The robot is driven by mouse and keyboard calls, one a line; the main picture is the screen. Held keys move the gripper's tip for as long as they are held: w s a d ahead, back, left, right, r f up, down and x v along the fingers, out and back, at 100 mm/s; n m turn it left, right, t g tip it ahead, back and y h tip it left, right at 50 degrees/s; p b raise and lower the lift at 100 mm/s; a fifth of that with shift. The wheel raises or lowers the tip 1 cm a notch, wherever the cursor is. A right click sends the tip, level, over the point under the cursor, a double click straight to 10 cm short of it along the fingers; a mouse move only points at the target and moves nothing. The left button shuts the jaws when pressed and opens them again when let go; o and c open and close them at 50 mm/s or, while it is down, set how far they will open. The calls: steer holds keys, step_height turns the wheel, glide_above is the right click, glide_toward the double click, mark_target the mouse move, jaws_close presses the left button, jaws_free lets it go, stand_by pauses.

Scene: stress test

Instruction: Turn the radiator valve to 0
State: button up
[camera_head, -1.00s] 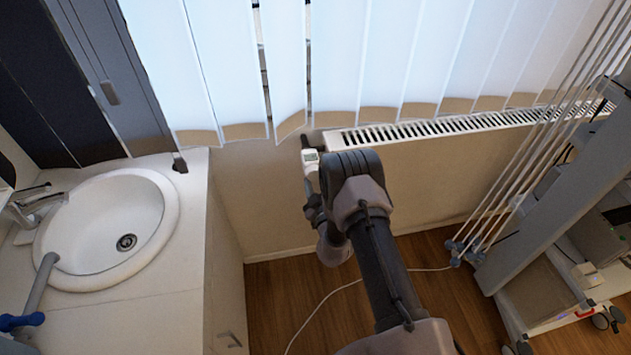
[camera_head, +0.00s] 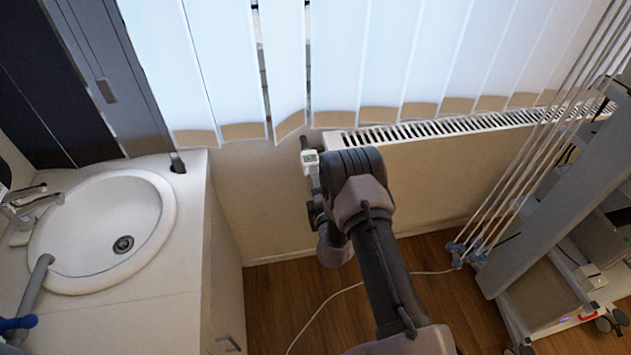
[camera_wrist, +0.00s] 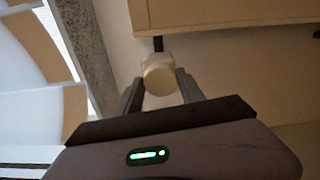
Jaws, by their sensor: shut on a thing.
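The radiator valve is a small white knob with a small display on top (camera_head: 309,158), at the left end of the radiator in the head view. In the wrist view the pale round knob (camera_wrist: 160,78) sits between the two grey fingers. My gripper (camera_wrist: 159,92) is shut on it, one finger on each side. In the head view my arm comes up from below and the wrist hides the fingers. The number the valve is set to cannot be read.
The white radiator (camera_head: 470,125) runs right from the valve under hanging vertical blinds (camera_head: 390,60). A counter with a round sink (camera_head: 105,225) stands left. A grey wheeled rack with rods (camera_head: 560,190) stands right. A cable lies on the wooden floor (camera_head: 290,300).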

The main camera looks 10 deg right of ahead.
steer(key=n+b, duration=0.1)
steer(key=n, duration=0.9)
steer(key=shift+r+n, duration=0.1)
steer(key=shift+n, duration=0.3)
stand_by(0.3)
steer(key=o, duration=1.4)
steer(key=shift+c, duration=0.2)
steer(key=shift+s, duration=0.1)
steer(key=s+b, duration=0.6)
steer(key=s, duration=1.1)
